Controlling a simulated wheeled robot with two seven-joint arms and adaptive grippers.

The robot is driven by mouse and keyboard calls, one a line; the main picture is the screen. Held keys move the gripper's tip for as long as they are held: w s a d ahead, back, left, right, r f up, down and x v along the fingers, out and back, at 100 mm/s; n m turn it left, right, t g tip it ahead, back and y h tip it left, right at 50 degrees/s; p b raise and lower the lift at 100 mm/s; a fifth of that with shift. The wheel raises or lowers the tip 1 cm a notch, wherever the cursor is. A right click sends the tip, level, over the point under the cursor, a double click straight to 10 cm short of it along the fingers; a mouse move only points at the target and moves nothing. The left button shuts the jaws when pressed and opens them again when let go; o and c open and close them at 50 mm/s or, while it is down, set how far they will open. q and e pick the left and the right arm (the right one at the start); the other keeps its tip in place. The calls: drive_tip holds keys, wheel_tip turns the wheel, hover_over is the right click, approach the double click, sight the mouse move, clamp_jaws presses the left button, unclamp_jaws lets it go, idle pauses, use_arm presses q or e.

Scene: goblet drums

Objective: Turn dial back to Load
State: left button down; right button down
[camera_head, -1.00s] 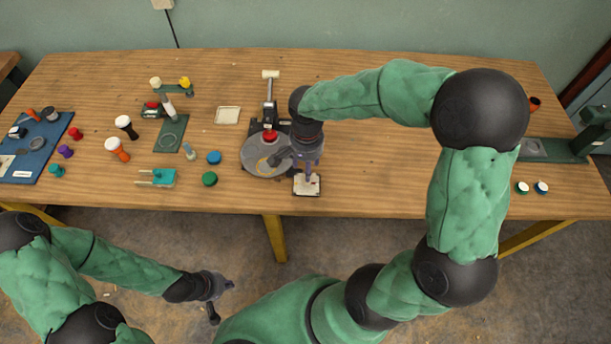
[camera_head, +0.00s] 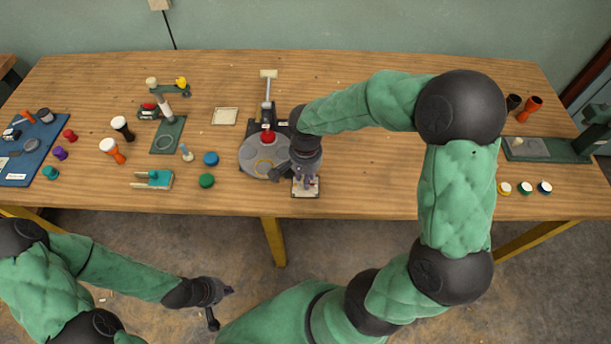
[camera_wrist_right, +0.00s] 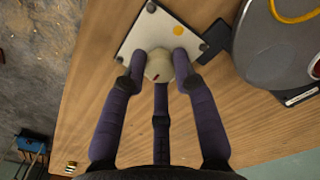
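The dial (camera_wrist_right: 158,66) is a round cream knob with a small red mark, on a white square plate (camera_wrist_right: 141,36) at the table's front edge. An orange dot shows on the plate, away from the red mark. My right gripper (camera_wrist_right: 160,63) has two purple fingertips against opposite sides of the knob, a third finger below in the picture. In the head view my right gripper (camera_head: 305,181) is over the plate (camera_head: 313,194), hiding the knob. My left gripper (camera_head: 220,308) is open and empty, in front of the table. Any label on the plate is unreadable.
A grey round turntable (camera_head: 256,164) with a red knob (camera_head: 267,137) stands just left of my right gripper. Green (camera_head: 207,180) and blue (camera_head: 211,158) discs lie further left. Small drums and a blue tray (camera_head: 42,150) are at far left.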

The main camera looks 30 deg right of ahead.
drive_tip(key=shift+n, duration=0.4)
drive_tip(key=n+p, duration=0.2)
drive_tip(key=n, duration=0.1)
drive_tip(key=shift+n, duration=0.4)
drive_tip(key=n+p, duration=0.2)
drive_tip(key=n, duration=0.2)
drive_tip(key=shift+n, duration=0.3)
drive_tip(key=n+p, duration=0.2)
drive_tip(key=n, duration=0.2)
drive_tip(key=shift+p, duration=0.3)
drive_tip(key=n+p, duration=0.2)
drive_tip(key=n, duration=0.2)
drive_tip(key=shift+n, duration=0.4)
drive_tip(key=c, duration=1)
unclamp_jaws()
drive_tip(key=shift+o, duration=0.2)
